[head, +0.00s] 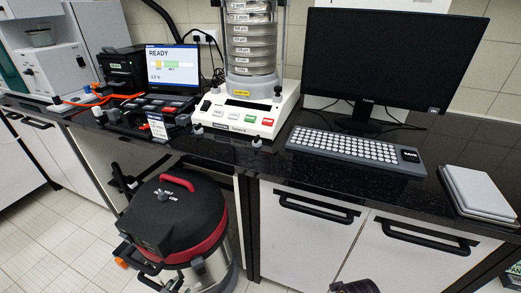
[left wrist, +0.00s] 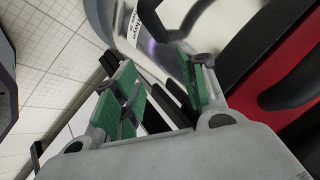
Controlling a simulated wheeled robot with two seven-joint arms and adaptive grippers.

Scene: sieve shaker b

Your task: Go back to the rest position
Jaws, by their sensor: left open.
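My left gripper (left wrist: 160,82) shows in the left wrist view with its green-padded fingers spread apart and nothing between them. Beyond the fingers is a rounded silver surface with a white label, and a red and black part fills the right side. These look like the vacuum cleaner, but the close view leaves this uncertain. I cannot make out my left gripper in the head view.
The vacuum cleaner (head: 172,215) stands on the floor before the dark bench. On the bench are a small screen (head: 172,66) reading READY, a black monitor (head: 395,60), a keyboard (head: 350,150) and a flat grey-white item (head: 480,192). Cabinet handles (head: 315,207) stick out below. Floor is clear at lower left.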

